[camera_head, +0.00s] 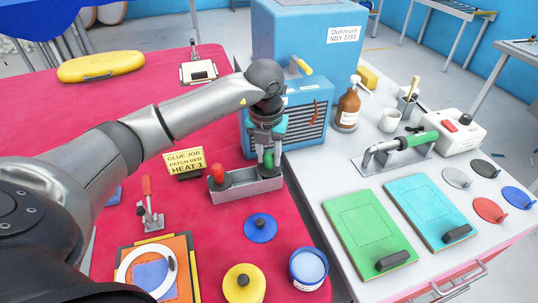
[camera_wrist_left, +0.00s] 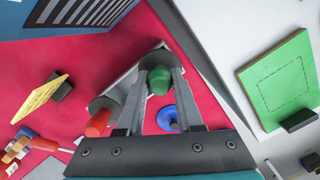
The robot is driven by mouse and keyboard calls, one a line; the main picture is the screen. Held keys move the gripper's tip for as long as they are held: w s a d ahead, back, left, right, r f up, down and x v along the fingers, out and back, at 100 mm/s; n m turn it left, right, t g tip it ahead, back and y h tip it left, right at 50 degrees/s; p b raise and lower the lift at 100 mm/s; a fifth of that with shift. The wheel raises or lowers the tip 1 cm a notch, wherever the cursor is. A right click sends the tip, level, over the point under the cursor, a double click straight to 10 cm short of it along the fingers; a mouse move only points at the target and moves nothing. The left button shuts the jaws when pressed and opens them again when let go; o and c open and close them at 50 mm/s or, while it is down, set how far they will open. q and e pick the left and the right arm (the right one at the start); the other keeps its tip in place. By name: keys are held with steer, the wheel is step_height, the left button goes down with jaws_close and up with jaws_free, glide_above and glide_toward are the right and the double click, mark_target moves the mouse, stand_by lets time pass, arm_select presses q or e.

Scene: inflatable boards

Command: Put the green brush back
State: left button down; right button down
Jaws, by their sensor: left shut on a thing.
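My left gripper (camera_head: 268,148) points down over the right end of the grey metal brush holder (camera_head: 240,189) on the red table. It is shut on the green brush (camera_head: 268,159), whose rounded green handle shows just under the fingers. In the left wrist view, the green handle (camera_wrist_left: 160,80) sits between the two grey fingers, with the holder behind it. A red-handled brush (camera_head: 217,173) stands in the left end of the holder. The green brush's lower end is hidden, so I cannot tell how deep it sits in the holder. My right gripper is not in view.
A blue heater unit (camera_head: 290,112) stands close behind the gripper. A yellow sign (camera_head: 185,163) stands left of the holder. A blue disc (camera_head: 260,228), a yellow-lidded pot (camera_head: 244,284) and a blue pot (camera_head: 308,268) are in front. The white bench (camera_head: 310,170) is at right.

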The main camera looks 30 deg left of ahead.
mark_target(267, 171)
arm_select(q)
steer(key=shift+f+b, duration=0.3)
steer(key=shift+f, duration=0.05)
steer(key=c, duration=0.6)
jaws_free()
steer(key=shift+o, duration=0.2)
steer(key=shift+r+p, duration=0.45)
steer(key=shift+r, duration=0.1)
step_height(267, 171, up, 12)
steer(key=s+p, duration=0.1)
steer(key=shift+s+d+p, duration=0.2)
steer(key=shift+s+p, duration=0.05)
steer(key=shift+p, duration=0.1)
steer(key=shift+f, duration=0.15)
